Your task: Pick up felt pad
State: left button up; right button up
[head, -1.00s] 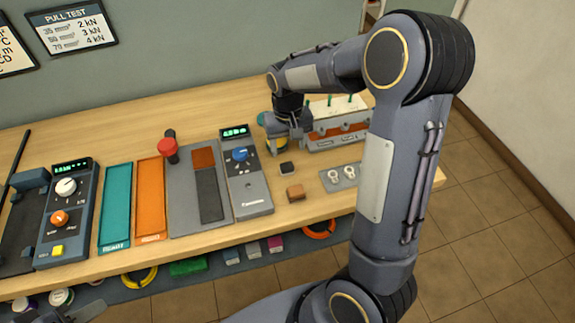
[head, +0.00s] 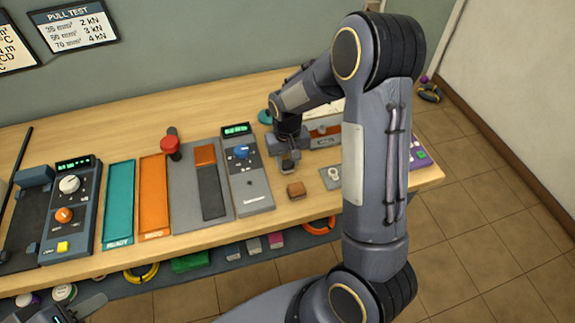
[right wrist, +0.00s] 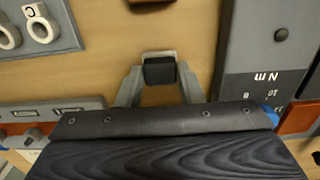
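A small dark block (head: 288,168), which I take to be the felt pad, lies on the wooden bench right of the grey meter. My right gripper (head: 288,160) is down over it, pointing at the bench. In the right wrist view the dark block (right wrist: 159,71) sits between the two grey fingertips, close to both. I cannot tell whether the fingers touch it. It shows no clear lift off the bench. My left gripper (head: 85,311) is at the lower left, below the bench edge, partly cut off; its opening is unclear.
A brown block (head: 296,190) lies just in front of the dark block. A plate with rings (head: 332,177) is to the right, the grey meter (head: 249,175) to the left. A box (head: 325,130) stands behind. Bench space between them is narrow.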

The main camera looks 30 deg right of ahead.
jog(key=c, duration=0.5)
jog(key=shift+o, duration=0.2)
jog(key=shift+r, duration=0.5)
jog(key=s+a+r+b, duration=0.3)
jog(key=s+a+r, duration=0.1)
jog(key=a+r, duration=0.8)
jog(key=shift+a, duration=0.7)
jog(key=shift+s, duration=0.1)
jog(key=o, duration=0.4)
jog(key=c, duration=0.3)
